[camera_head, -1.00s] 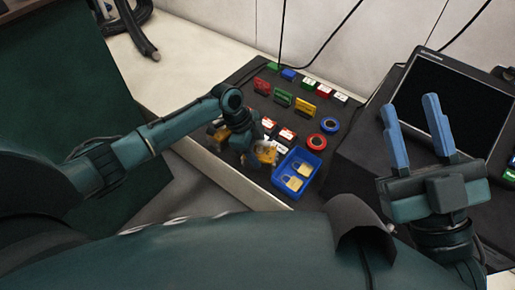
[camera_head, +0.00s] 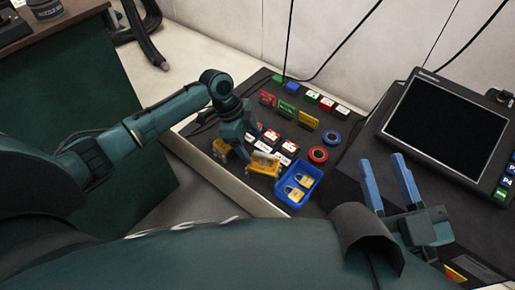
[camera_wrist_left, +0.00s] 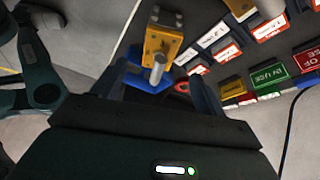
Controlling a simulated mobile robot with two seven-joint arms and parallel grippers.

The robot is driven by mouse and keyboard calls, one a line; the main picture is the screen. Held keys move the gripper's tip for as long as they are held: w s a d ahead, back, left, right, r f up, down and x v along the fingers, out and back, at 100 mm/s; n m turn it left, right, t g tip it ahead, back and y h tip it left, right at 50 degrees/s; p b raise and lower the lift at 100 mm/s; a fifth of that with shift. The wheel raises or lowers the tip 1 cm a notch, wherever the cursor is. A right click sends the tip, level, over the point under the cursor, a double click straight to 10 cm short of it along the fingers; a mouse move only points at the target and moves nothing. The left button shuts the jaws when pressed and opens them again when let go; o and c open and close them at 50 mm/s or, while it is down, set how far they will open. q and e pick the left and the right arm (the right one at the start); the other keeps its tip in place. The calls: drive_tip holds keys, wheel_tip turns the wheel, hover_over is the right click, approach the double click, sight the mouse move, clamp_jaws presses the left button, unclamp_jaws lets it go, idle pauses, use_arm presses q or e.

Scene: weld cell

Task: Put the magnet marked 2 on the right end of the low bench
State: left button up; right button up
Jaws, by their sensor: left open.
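Two orange-yellow blocks, which look like the magnets, are at the front edge of a dark-topped surface: the left block (camera_head: 221,147) and the right block (camera_head: 264,164). No number 2 is readable on either. My left gripper (camera_head: 245,147) is open, low beside the right block. In the left wrist view an orange block (camera_wrist_left: 164,42) with a metal pin shows between and beyond the open fingers (camera_wrist_left: 160,88). Part of a second orange block (camera_wrist_left: 240,8) shows at the top. My right gripper (camera_head: 388,182) is open and empty at the right. I cannot tell which surface is the low bench.
A blue tray (camera_head: 279,200) with yellow padlocks stands right of the blocks. Red-and-white tags (camera_head: 271,137), colored signs (camera_head: 287,109) and tape rings (camera_head: 318,154) lie behind. A screen (camera_head: 444,120) stands at the right. A green cabinet (camera_head: 60,85) is at the left.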

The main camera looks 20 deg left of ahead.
use_arm(q)
drive_tip(key=shift+p+v, duration=0.4)
drive_tip(key=shift+v, duration=1.35)
use_arm(e)
drive_tip(key=shift+f, duration=0.15)
use_arm(q)
drive_tip(key=shift+d, duration=0.15)
use_arm(e)
drive_tip(key=shift+d, duration=0.1)
